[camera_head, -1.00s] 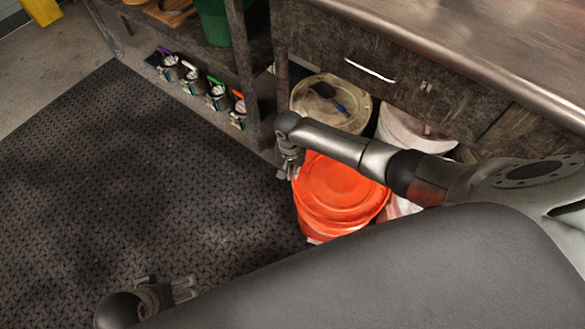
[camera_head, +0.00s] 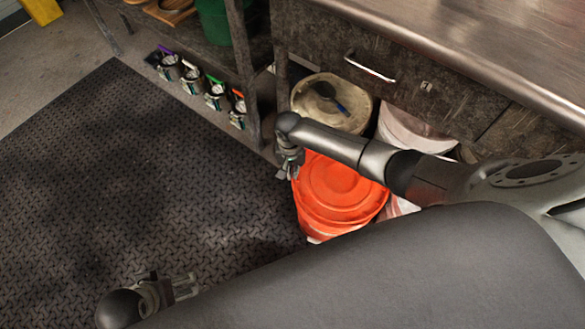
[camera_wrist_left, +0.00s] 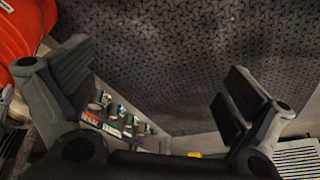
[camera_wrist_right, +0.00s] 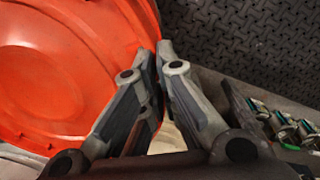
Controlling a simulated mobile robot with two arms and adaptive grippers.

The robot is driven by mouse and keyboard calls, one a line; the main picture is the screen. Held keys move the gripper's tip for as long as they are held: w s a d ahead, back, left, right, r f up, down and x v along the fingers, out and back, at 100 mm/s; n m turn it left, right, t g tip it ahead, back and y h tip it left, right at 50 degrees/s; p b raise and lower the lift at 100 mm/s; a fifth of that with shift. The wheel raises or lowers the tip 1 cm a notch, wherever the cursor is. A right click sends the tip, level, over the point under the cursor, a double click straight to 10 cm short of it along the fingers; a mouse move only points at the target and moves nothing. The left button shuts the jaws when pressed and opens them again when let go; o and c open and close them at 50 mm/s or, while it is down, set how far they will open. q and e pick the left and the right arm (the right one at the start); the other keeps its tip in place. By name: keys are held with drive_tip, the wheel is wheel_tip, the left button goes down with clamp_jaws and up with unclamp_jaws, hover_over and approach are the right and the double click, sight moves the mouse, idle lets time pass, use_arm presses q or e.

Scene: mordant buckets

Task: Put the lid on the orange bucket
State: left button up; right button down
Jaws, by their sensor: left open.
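The orange bucket (camera_head: 308,226) stands on the floor by the workbench. A round orange lid (camera_head: 340,186) lies over its top; I cannot tell whether it is fully seated. My right gripper (camera_head: 288,168) is at the lid's left edge. In the right wrist view its fingertips (camera_wrist_right: 159,55) are together, with nothing visible between them, beside the large orange surface (camera_wrist_right: 60,70). My left gripper (camera_head: 188,286) is low over the mat, away from the bucket. In the left wrist view it is open and empty (camera_wrist_left: 160,68), with orange at the top left.
A tan bucket (camera_head: 357,115) with a dark scoop on top and a white bucket (camera_head: 415,130) stand behind. The metal workbench (camera_head: 480,40) overhangs the right. The dark mat (camera_head: 150,170) is clear.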

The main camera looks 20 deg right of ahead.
use_arm(q)
drive_tip(key=shift+s+r, duration=0.25)
drive_tip(key=shift+r, duration=0.05)
use_arm(e)
drive_tip(key=shift+f, duration=0.2)
use_arm(q)
drive_tip(key=shift+r, duration=0.1)
drive_tip(key=shift+s+r+b, duration=0.1)
drive_tip(key=shift+r+b, duration=0.2)
drive_tip(key=shift+r, duration=0.35)
use_arm(e)
drive_tip(key=shift+f, duration=0.3)
use_arm(q)
drive_tip(key=shift+r, duration=0.1)
use_arm(e)
drive_tip(key=shift+f, duration=0.1)
use_arm(q)
drive_tip(key=shift+s+a+r, duration=0.2)
drive_tip(key=shift+s+r, duration=0.15)
drive_tip(key=shift+r, duration=0.15)
use_arm(e)
drive_tip(key=shift+f, duration=0.25)
use_arm(q)
drive_tip(key=shift+r, duration=0.1)
